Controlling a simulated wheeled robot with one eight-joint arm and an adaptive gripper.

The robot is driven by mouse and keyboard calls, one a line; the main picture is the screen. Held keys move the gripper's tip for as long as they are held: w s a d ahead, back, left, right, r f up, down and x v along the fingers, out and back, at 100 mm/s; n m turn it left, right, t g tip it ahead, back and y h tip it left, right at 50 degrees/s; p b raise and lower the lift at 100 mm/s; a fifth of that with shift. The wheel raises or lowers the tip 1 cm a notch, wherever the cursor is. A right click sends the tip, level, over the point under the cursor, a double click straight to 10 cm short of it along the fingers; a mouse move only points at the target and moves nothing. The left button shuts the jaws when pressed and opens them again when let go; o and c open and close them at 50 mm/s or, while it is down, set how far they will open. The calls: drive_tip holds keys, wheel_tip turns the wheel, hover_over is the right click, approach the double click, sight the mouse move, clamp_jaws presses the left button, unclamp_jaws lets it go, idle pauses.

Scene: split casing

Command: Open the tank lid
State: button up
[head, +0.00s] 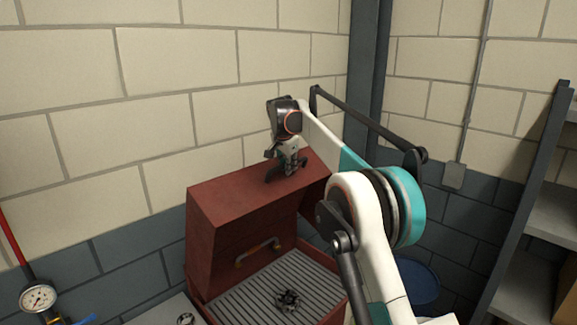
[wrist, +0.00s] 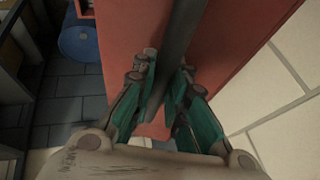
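The red tank (head: 193,270) stands against the wall in the head view, with a tall red upper part at its back. Its flat top (head: 228,185) also shows as the red surface in the wrist view (wrist: 236,45). I cannot tell for certain which red panel is the lid. A dark bar (head: 272,174) lies along this top and runs between my fingers in the wrist view (wrist: 185,30). My gripper (head: 287,168) is at the top, its fingertips (wrist: 168,72) close against both sides of the bar. The exact contact is partly hidden.
A gauge (head: 38,298) is at lower left. A blue drum (head: 420,284) and shelving (head: 535,255) stand at the right.

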drive_tip(key=o, duration=0.5)
drive_tip(key=shift+c, duration=0.2)
